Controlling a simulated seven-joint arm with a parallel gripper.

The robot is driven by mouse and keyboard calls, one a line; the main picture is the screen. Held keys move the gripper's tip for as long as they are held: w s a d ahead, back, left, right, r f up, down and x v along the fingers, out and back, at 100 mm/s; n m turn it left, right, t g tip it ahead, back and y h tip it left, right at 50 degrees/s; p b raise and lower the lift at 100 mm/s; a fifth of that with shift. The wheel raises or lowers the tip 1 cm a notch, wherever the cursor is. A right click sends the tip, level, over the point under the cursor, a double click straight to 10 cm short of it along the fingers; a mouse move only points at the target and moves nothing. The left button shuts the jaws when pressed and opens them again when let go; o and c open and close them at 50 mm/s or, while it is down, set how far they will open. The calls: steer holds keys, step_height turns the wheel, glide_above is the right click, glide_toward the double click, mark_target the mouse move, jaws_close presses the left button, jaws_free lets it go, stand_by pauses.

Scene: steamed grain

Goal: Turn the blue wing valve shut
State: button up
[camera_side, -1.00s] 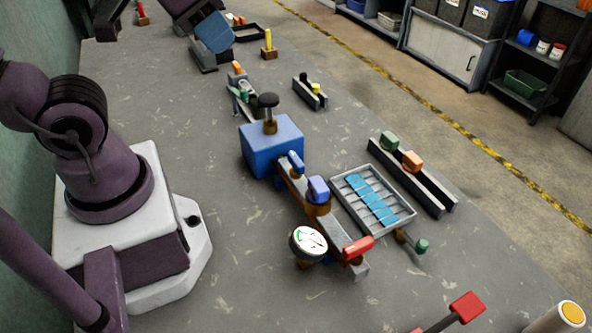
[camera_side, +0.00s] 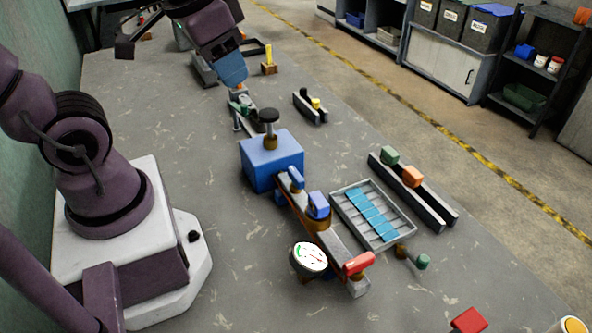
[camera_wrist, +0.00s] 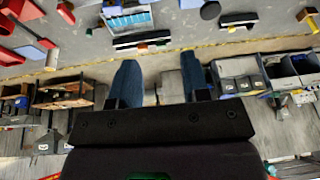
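Two blue handles stand on the pipe rail in the side view: a slim upright one (camera_side: 296,178) nearest the blue box (camera_side: 272,160), and a broader one (camera_side: 318,205) on a brass body. I cannot tell for sure which is the wing valve or its exact turn. My gripper (camera_side: 232,72) is at the top of the side view, beyond the blue box and well apart from both handles. In the wrist view my gripper (camera_wrist: 162,82) has its two blue fingers spread with nothing between them. Its fingertips are hard to make out in the side view.
A round gauge (camera_side: 310,257) and a red lever (camera_side: 359,263) sit at the rail's near end. A black knob (camera_side: 269,116) tops the blue box. A grey tray (camera_side: 408,229) and a rail with green and orange handles (camera_side: 430,205) stand to the right.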

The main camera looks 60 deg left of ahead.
steer(key=w+a+f+m+g, duration=0.1)
steer(key=w+f+m+g, duration=0.1)
steer(key=w+f+g, duration=0.15)
steer(key=m, duration=1.7)
glide_above(296, 174)
step_height(296, 174, down, 8)
steer(key=shift+g+h, duration=0.25)
steer(key=shift+h, duration=0.15)
step_height(296, 174, down, 12)
steer(key=shift+f, duration=0.25)
jaws_close()
